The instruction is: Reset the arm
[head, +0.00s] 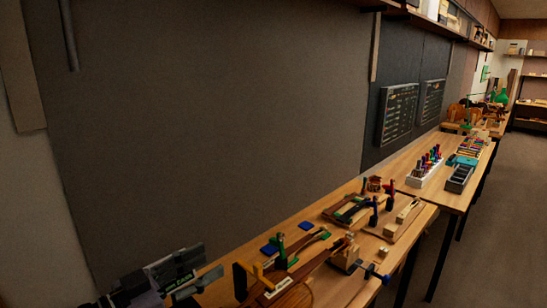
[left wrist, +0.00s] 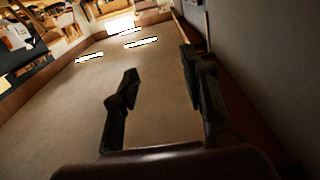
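My left gripper (head: 208,278) shows at the lower left of the head view, dark and partly cut by the bottom edge. It is above or beside the near end of the wooden workbench (head: 345,283); the exact gap cannot be told. In the left wrist view its two black fingers (left wrist: 158,80) stand well apart with nothing between them. Beyond them is a plain tan surface (left wrist: 160,55) with bright strips. My right gripper is in neither view.
A violin body (head: 290,294), clamps and tools crowd the near bench. Farther benches hold a white rack (head: 425,174) of coloured-handled tools and a dark tray (head: 459,178). A grey wall panel (head: 210,120) rises behind. Open floor (head: 500,225) lies at right.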

